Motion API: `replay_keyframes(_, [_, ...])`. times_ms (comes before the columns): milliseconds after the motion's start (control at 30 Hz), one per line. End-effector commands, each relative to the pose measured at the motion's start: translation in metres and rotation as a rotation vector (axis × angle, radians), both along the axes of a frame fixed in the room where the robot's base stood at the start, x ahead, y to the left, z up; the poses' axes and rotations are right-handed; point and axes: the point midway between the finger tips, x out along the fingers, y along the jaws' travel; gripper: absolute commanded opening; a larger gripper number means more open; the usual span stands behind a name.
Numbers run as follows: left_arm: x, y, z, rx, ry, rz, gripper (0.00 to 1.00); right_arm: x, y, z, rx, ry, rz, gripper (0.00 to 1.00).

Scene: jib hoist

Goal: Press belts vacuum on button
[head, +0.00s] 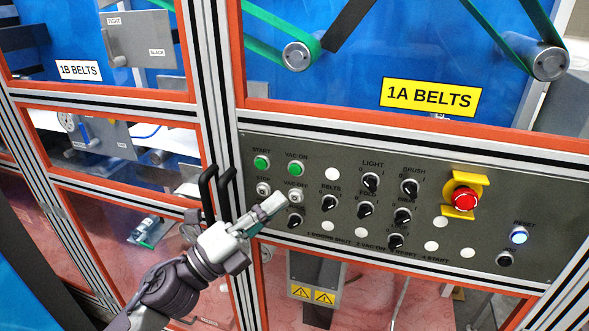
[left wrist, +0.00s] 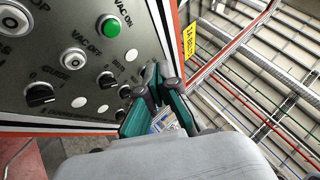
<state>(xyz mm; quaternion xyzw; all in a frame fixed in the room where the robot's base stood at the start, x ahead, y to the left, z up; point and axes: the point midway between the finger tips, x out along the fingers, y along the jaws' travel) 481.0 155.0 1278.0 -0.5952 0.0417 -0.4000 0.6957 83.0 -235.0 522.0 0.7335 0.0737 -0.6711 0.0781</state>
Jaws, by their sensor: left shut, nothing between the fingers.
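The green VAC ON button (head: 296,169) sits in the upper left of the grey control panel (head: 470,262), right of the green START button (head: 261,163). VAC ON also shows lit green at the top of the left wrist view (left wrist: 110,27). The VAC OFF button (head: 296,196) is just below it, and shows pale in the left wrist view (left wrist: 75,60). My left gripper (head: 277,203) is shut and empty, in front of the panel, below and left of VAC ON. Its fingertips (left wrist: 157,82) look apart from the green button; contact with the panel cannot be told. My right gripper is not in view.
Black selector knobs (head: 366,210) stick out right of the gripper. A red emergency stop (head: 465,198) on a yellow guard is further right, above a lit RESET button (head: 519,236). Black door handles (head: 226,190) stand out beside the panel's left edge.

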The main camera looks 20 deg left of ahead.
Motion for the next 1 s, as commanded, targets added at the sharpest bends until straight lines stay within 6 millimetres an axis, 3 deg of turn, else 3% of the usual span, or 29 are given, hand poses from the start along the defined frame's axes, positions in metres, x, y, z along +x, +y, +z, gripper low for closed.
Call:
replay_keyframes(200, [0.033,-0.001,0.001,-0.002,-0.001,0.000,0.00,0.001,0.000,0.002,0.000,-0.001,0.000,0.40])
replay_keyframes(433, [0.058,-0.002,0.000,-0.002,0.000,0.000,0.00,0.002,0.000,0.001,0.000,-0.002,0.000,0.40])
replay_keyframes(1000, [0.066,-0.002,0.000,-0.001,0.000,-0.001,0.00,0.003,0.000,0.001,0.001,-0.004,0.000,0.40])
